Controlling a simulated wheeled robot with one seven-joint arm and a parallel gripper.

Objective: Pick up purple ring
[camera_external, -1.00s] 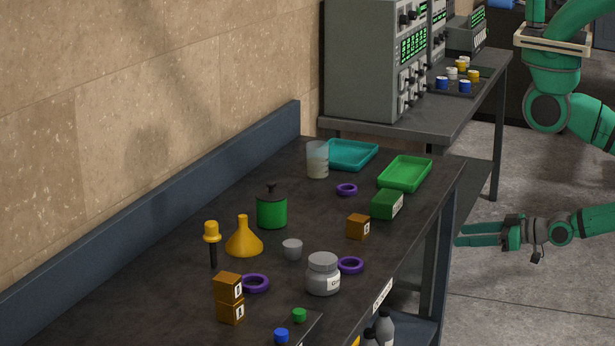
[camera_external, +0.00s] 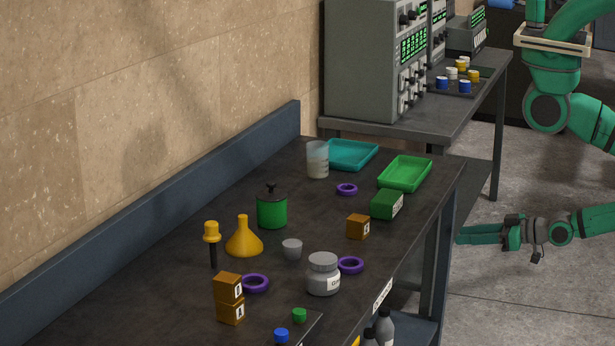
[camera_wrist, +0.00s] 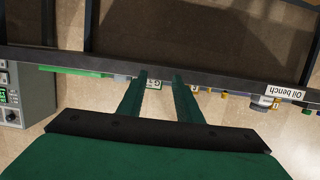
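Three purple rings lie flat on the dark bench: one at the far part (camera_external: 346,190), one beside the grey jar (camera_external: 351,265), and one beside the stacked orange boxes (camera_external: 255,283). My gripper (camera_external: 460,236) is off the bench's right side, over the floor, apart from all rings. In the wrist view my gripper (camera_wrist: 160,74) shows two green fingers with a gap between them and nothing held. That view faces the bench edge, with small objects beyond it; I cannot make out a ring there.
The bench (camera_external: 190,225) also holds a grey jar (camera_external: 323,280), orange boxes (camera_external: 229,311), a yellow funnel (camera_external: 244,240), a green pot (camera_external: 272,211), a green box (camera_external: 387,204), and green (camera_external: 405,187) and teal trays (camera_external: 353,167). Open floor (camera_external: 520,285) lies to the right.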

